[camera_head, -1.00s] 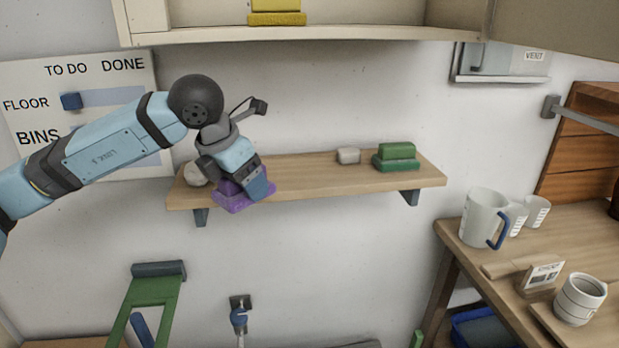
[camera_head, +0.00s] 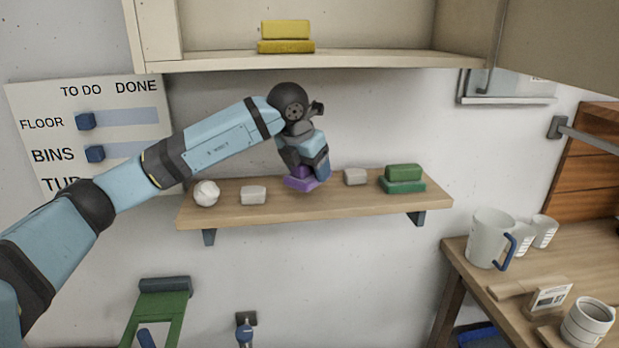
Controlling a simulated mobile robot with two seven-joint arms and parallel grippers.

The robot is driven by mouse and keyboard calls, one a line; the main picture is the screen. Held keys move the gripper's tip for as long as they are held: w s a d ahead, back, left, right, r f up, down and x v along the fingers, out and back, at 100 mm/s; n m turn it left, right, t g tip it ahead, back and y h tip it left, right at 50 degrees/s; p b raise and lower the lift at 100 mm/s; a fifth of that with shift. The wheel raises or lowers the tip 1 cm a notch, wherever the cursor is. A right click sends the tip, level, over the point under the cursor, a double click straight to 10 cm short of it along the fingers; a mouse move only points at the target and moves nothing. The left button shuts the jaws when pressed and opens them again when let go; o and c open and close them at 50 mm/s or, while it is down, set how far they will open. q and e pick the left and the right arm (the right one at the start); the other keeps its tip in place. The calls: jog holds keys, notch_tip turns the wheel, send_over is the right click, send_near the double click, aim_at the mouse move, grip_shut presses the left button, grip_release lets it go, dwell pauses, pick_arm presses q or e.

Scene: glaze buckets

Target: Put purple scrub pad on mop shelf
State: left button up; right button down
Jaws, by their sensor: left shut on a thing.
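The purple scrub pad (camera_head: 296,184) is in the jaws of my left gripper (camera_head: 309,172), at the middle of the wooden wall shelf (camera_head: 345,202). The gripper reaches down from above and hides part of the pad. The pad is at or just above the board; I cannot tell whether it touches. No label shows which shelf is the mop shelf. My right gripper is not in view.
On the shelf are a white ball (camera_head: 206,193), a pale block (camera_head: 253,195), a grey block (camera_head: 355,177) and a green pad (camera_head: 403,179). An upper cupboard (camera_head: 385,62) with a yellow pad (camera_head: 286,38) overhangs. A table (camera_head: 465,258) with a white jug (camera_head: 489,238) stands right.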

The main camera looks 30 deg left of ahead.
pick_arm(q)
jog(key=shift+w, duration=0.2)
notch_tip(320, 180, down, 4)
jog(key=shift+r+p, duration=0.25)
jog(key=shift+p, duration=0.05)
jog(key=shift+s+f, duration=0.1)
jog(key=shift+f, duration=0.15)
jog(key=o, duration=0.9)
jog(key=shift+r, duration=0.1)
jog(key=shift+o, duration=0.2)
jog(key=shift+r, duration=0.1)
